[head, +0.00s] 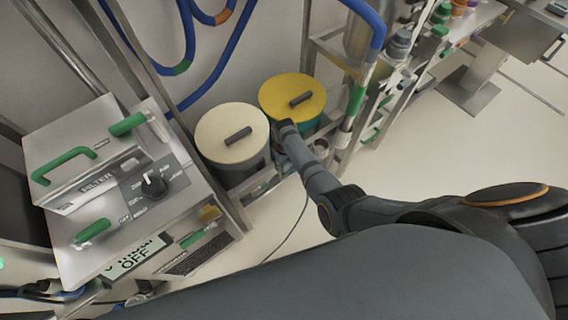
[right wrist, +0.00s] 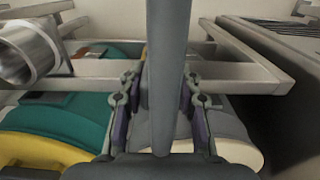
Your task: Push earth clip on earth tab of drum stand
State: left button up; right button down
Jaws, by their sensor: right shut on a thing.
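The drum stand (head: 262,187) is a low metal frame under a cream-lidded drum (head: 230,134) and a yellow-lidded teal drum (head: 291,96). My right arm reaches in from the right, and my right gripper (head: 288,132) is at the gap between the drums. In the right wrist view my right gripper (right wrist: 160,103) has its fingers either side of a grey upright bar, between the teal drum and the grey drum. It is shut on what seems to be the earth clip, whose shape is mostly hidden. The earth tab cannot be made out. My left gripper is not in view.
A metal filter cabinet (head: 110,190) with green handles stands at the left. A blue hose (head: 215,75) hangs behind the drums. A rack (head: 395,75) stands at the right. A thin dark cable (head: 290,235) runs down near the stand.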

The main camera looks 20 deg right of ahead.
jog(key=shift+f, duration=0.15)
dwell(0.5)
jog(key=c, duration=0.8)
grip_release()
jog(key=shift+c, duration=0.2)
notch_tip(320, 180, up, 12)
jog(key=shift+f, duration=0.1)
